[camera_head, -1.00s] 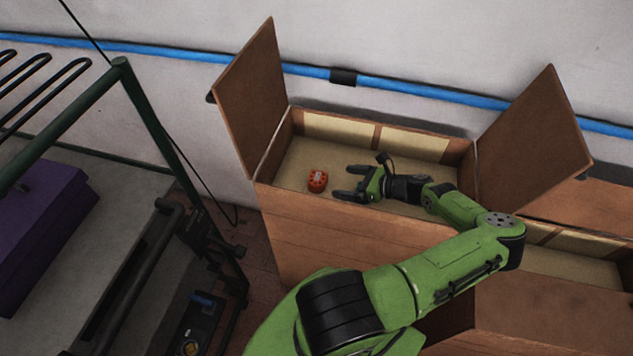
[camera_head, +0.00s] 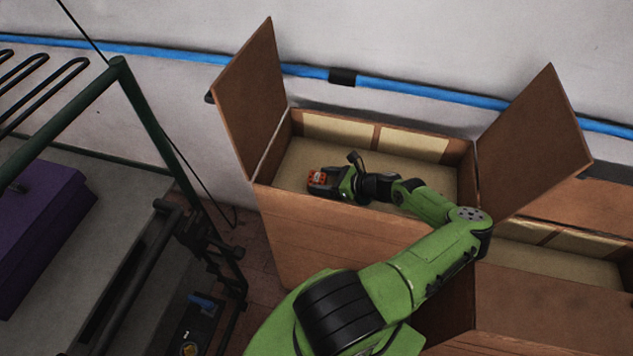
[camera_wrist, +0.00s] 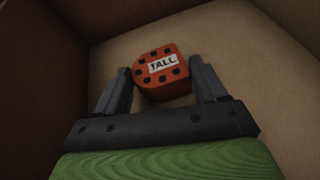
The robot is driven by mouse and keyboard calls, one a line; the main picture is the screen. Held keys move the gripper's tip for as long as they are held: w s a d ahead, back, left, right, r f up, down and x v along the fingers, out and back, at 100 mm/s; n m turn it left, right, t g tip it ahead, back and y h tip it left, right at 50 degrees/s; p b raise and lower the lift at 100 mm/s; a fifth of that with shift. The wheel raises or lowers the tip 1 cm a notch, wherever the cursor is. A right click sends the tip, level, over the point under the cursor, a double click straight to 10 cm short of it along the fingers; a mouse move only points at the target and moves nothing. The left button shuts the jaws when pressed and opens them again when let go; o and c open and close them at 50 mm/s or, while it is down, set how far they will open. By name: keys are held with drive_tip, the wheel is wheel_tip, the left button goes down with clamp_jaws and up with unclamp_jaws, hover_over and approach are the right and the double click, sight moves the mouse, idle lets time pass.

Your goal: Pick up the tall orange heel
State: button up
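The orange heel (camera_wrist: 160,72) has black dots and a white label reading TALL. It lies in the open brown box, near the left end, and shows in the head view (camera_head: 318,177) at my gripper's tip. My gripper (camera_wrist: 163,85) is open, with one dark finger on each side of the heel's near part. Small gaps seem to show between fingers and heel in the wrist view. In the head view my gripper (camera_head: 322,182) reaches into the box from the right and partly hides the heel.
The cardboard box (camera_head: 310,228) has raised flaps at left (camera_head: 250,95) and right (camera_head: 535,145). Its walls stand close around my gripper. A second open box (camera_head: 555,265) is at right. A green-framed machine (camera_head: 150,120) and a purple block (camera_head: 40,225) are at left.

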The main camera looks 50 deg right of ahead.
sight(324, 181)
drive_tip(key=c, duration=0.4)
wheel_tip(324, 181, up, 10)
drive_tip(key=p, duration=0.2)
